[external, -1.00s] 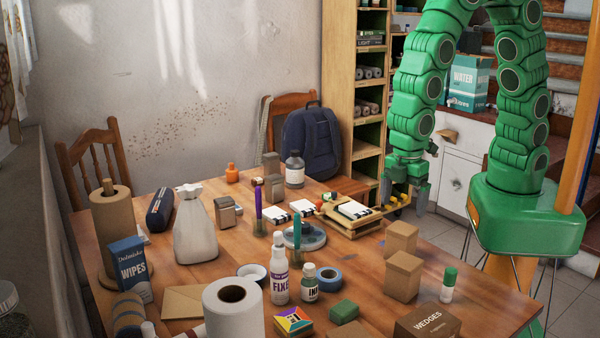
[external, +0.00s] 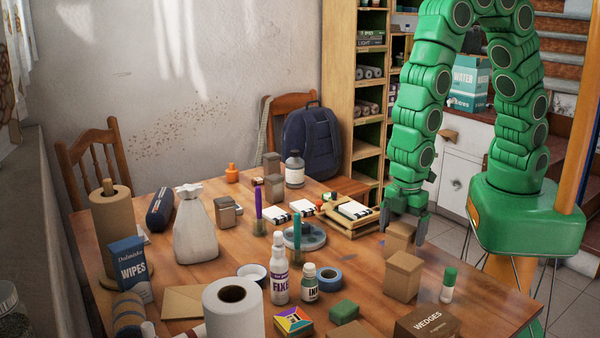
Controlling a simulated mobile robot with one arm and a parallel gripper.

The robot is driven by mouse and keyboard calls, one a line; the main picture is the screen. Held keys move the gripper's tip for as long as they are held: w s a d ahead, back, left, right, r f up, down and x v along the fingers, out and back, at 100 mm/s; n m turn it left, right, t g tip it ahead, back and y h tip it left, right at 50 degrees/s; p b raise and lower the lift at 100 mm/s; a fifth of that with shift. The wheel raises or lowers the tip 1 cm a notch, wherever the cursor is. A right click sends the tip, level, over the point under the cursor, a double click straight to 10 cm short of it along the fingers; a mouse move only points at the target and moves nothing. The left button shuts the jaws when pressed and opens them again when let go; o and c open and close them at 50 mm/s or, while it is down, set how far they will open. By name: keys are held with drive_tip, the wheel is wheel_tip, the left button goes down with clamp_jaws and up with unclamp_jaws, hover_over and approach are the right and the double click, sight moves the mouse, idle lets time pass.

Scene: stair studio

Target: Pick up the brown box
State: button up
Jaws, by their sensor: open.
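Two plain brown boxes stand near the table's right side: a smaller one (external: 399,240) behind and a taller one (external: 403,278) in front of it. A darker brown box marked WEDGES (external: 427,325) sits at the front edge, partly cut off by the picture. My gripper (external: 404,222) points down over the smaller box, open. One finger shows at the box's left and the other at its right, close to its upper part. I cannot tell whether they touch it.
A wooden tray (external: 352,229) with white cards stands just left of my gripper. A green-capped bottle (external: 448,286) is right of the taller box. Blue tape (external: 328,278), a green block (external: 344,310) and bottles stand to the left.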

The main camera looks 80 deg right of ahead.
drive_tip(key=shift+f, duration=1.2)
drive_tip(key=shift+c, duration=0.3)
drive_tip(key=c, duration=1)
drive_tip(key=shift+c, duration=0.2)
drive_tip(key=shift+r, duration=0.2)
